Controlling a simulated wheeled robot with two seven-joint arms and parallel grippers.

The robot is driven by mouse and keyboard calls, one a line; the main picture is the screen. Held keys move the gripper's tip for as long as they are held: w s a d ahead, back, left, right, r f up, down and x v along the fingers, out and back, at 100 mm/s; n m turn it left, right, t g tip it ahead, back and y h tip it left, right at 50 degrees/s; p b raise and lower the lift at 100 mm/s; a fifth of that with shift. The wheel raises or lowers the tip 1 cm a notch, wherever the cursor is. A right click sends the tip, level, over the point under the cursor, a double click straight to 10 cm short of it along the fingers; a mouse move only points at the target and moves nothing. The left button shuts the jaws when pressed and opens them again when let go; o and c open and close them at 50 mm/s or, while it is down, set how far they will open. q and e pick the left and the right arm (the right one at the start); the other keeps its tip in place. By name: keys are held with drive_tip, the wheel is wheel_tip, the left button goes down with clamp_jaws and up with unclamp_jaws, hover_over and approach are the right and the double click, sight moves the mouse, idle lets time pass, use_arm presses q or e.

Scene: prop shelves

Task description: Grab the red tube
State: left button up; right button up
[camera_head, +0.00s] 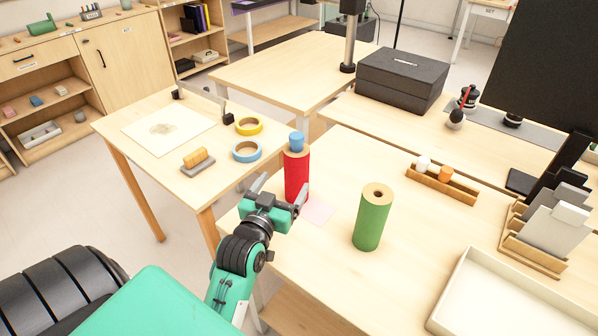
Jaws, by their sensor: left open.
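The red tube (297,175) stands upright near the left corner of the front table. A small blue cylinder (296,141) sits on its top. My left gripper (280,190) is open at the tube, with one finger to its left and the other at its right side near the lower part. Whether the fingers touch the tube I cannot tell. The tube's base is partly hidden by the gripper. My right gripper is not in view.
A green tube (370,218) stands upright to the right of the red one. A wooden holder (442,184), a card rack (536,240) and a white tray (510,300) are further right. A pink paper (317,211) lies beside the red tube. Tape rolls (247,151) lie on the left table.

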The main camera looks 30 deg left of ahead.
sight(293, 170)
use_arm(q)
drive_tip(key=x, duration=0.5)
drive_tip(key=shift+w+f, duration=0.1)
drive_tip(key=shift+w, duration=0.25)
drive_tip(key=shift+w+a, duration=0.15)
drive_tip(key=shift+w, duration=0.25)
drive_tip(key=x, duration=0.2)
drive_tip(key=p+x, duration=0.1)
drive_tip(key=x, duration=0.1)
drive_tip(key=shift+a+f, duration=0.2)
drive_tip(key=shift+f, duration=0.15)
drive_tip(key=shift+w+a, duration=0.1)
drive_tip(key=shift+w, duration=0.45)
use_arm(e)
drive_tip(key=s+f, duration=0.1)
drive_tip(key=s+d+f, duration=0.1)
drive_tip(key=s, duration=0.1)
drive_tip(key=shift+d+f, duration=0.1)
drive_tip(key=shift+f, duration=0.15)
use_arm(q)
drive_tip(key=c, duration=1.2)
drive_tip(key=shift+c, duration=0.2)
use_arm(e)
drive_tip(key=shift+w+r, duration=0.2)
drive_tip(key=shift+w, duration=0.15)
